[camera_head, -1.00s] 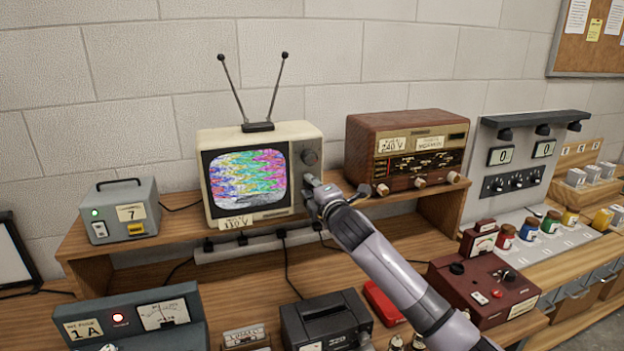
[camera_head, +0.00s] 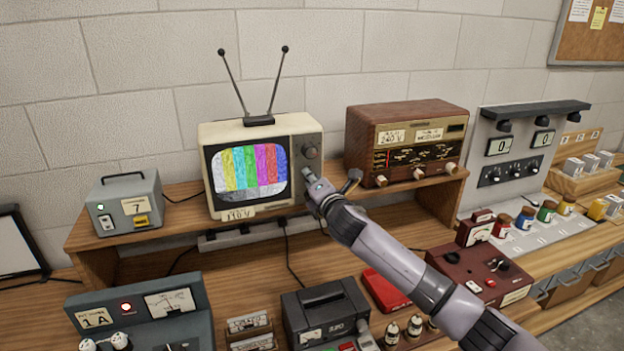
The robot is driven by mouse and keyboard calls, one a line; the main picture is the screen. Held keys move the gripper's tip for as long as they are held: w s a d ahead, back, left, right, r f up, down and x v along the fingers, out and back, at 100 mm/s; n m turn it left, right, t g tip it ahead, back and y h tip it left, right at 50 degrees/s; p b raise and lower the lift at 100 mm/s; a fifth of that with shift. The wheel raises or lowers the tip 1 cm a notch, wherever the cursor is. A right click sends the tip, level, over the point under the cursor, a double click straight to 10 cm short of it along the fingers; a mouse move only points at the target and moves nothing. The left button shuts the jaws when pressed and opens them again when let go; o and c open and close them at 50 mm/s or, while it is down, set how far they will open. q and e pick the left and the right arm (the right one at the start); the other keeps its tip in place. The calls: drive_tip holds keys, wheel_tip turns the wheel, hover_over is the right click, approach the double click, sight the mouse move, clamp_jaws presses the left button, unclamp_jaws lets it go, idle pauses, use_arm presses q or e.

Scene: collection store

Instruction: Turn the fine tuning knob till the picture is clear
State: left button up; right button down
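The cream television (camera_head: 262,172) with two antennas stands on the wooden shelf. Its screen (camera_head: 250,173) shows upright colour bars with a grey, slightly speckled band below. A large dark knob (camera_head: 310,153) shows on its right panel. My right gripper (camera_head: 308,178) is at the lower part of that panel, just below the large knob. The gripper hides what lies at its fingertips, so the fine tuning knob and any contact with it cannot be made out. Whether the fingers are shut cannot be seen. My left gripper is not in view.
A brown wooden radio (camera_head: 412,143) stands right of the television, close to my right arm. A grey power box (camera_head: 127,205) with a green lamp is at left. Below are a dark case (camera_head: 325,313), a red box (camera_head: 385,289) and a maroon meter box (camera_head: 480,272).

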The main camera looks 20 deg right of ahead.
drive_tip(key=shift+f, duration=0.15)
drive_tip(key=c, duration=1.4)
unclamp_jaws()
drive_tip(key=shift+o, duration=0.2)
drive_tip(key=s, duration=1.2)
drive_tip(key=shift+d+r, duration=0.25)
drive_tip(key=shift+r, duration=0.2)
